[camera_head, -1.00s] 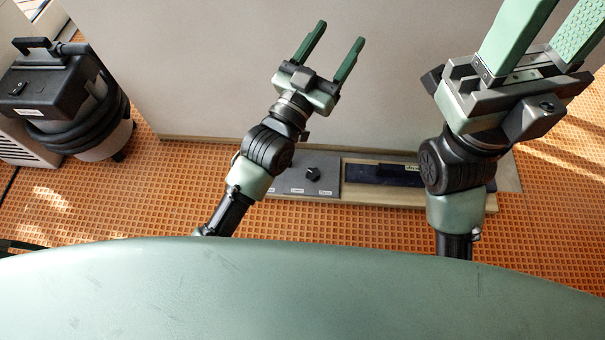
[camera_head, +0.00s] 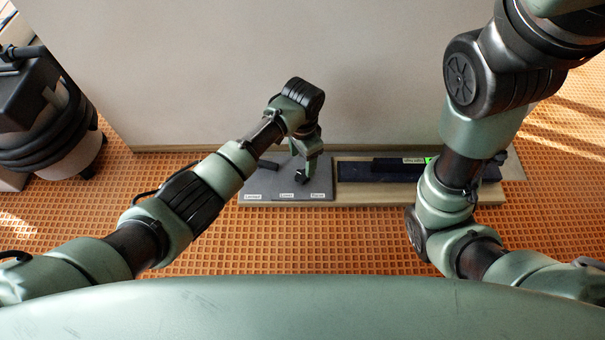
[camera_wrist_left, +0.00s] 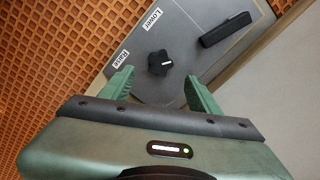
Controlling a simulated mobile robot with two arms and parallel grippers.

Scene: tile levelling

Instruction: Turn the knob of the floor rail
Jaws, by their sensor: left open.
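The floor rail's grey panel (camera_head: 258,190) lies at the foot of the pale wall, with a small black knob (camera_head: 302,177). In the left wrist view the knob (camera_wrist_left: 160,63) is dark with a white mark, and labels reading LOWER (camera_wrist_left: 154,25) and RAISE (camera_wrist_left: 120,58) sit beside it. My left gripper (camera_head: 306,162) is over the panel, pointing down. In the left wrist view the open fingers (camera_wrist_left: 161,84) straddle the knob's near side, with the knob a little beyond the tips; I see no contact. My right arm (camera_head: 455,155) reaches up at the right; its fingers are out of view.
A black bar handle (camera_wrist_left: 225,29) stands on the panel near the knob. A dark strip with a small green light (camera_head: 429,160) lies right of the panel. A vacuum cleaner (camera_head: 60,130) stands at far left. The orange grated floor (camera_head: 300,240) in front is clear.

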